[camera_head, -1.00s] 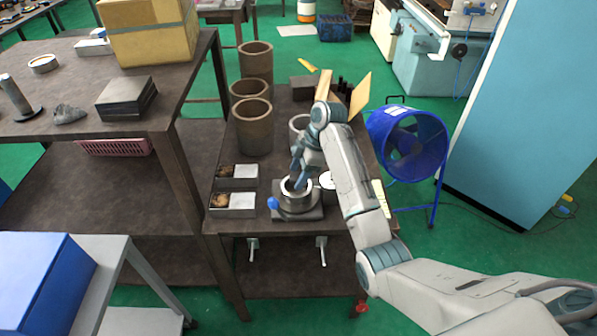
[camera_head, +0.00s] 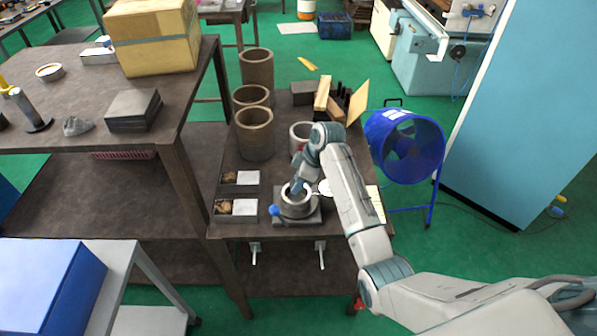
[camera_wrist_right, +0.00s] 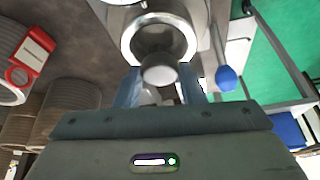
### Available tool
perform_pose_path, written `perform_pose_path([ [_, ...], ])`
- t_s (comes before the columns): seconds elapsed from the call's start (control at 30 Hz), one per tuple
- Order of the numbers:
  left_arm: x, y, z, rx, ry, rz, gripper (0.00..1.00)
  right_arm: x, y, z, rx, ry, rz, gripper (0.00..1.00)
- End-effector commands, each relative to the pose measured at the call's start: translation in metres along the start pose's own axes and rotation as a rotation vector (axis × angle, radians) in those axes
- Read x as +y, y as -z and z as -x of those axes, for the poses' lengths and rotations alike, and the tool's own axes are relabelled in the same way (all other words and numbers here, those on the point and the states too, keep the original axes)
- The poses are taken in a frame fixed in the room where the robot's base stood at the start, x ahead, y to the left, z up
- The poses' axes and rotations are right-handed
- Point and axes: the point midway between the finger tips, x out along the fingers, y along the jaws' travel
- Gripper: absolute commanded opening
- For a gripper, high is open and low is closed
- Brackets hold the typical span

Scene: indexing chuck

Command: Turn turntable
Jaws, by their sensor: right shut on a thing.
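The turntable is a round metal chuck (camera_head: 297,207) on a square dark base plate on the small table, with a blue ball knob (camera_head: 274,210) on its left side. In the right wrist view its shiny ring (camera_wrist_right: 131,45) is at the top, and the blue knob (camera_wrist_right: 226,78) is to the right. My right gripper (camera_head: 298,187) reaches down into the chuck from above. In the wrist view its two fingers (camera_wrist_right: 160,82) are shut on a grey round-ended piece (camera_wrist_right: 160,71) at the ring's opening. The fingertips are partly hidden in the head view. My left gripper is not in view.
Two small trays (camera_head: 238,207) lie left of the chuck, and several brown cylinders (camera_head: 255,140) stand behind them. Wooden blocks (camera_head: 322,93) are at the back. A blue fan (camera_head: 405,145) stands right of the table. A taller table (camera_head: 80,165) is on the left.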

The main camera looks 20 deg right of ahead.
Motion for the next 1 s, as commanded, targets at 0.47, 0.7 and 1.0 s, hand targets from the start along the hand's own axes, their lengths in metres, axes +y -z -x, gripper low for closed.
perform_pose_path([
  [0.47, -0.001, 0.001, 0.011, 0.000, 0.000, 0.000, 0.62, 0.001, 0.001, 0.001, 0.002, -0.031, -0.066, 0.13],
  [0.7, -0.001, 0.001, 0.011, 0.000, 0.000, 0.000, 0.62, 0.000, 0.000, 0.001, 0.001, -0.030, -0.066, 0.57],
  [1.0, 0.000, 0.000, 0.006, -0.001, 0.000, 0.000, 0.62, 0.001, 0.000, 0.011, 0.002, -0.032, -0.064, 0.57],
])
